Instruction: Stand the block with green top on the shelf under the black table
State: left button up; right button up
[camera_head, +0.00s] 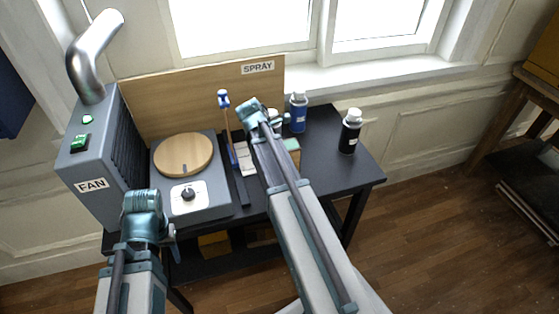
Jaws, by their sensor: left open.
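The black table (363,178) stands under the window. A block with a green top (291,145) stands on it right of the middle, partly hidden by my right arm. The shelf (222,267) under the table shows in part below the front edge, with a yellow item (213,243) on it. My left gripper (173,238) is open and looks empty, in front of the table's left front edge. My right gripper (277,119) is over the table, close to the green-topped block in the picture; its fingers are small and unclear.
A grey FAN box (91,184) with a metal duct and a turntable unit (190,201) fill the table's left. A blue bottle (298,113), a black bottle (349,132) and a blue-handled tool (224,100) stand behind. The table's right front is bare.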

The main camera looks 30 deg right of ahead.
jog(key=shift+f, duration=0.3)
grip_shut()
dwell(0.6)
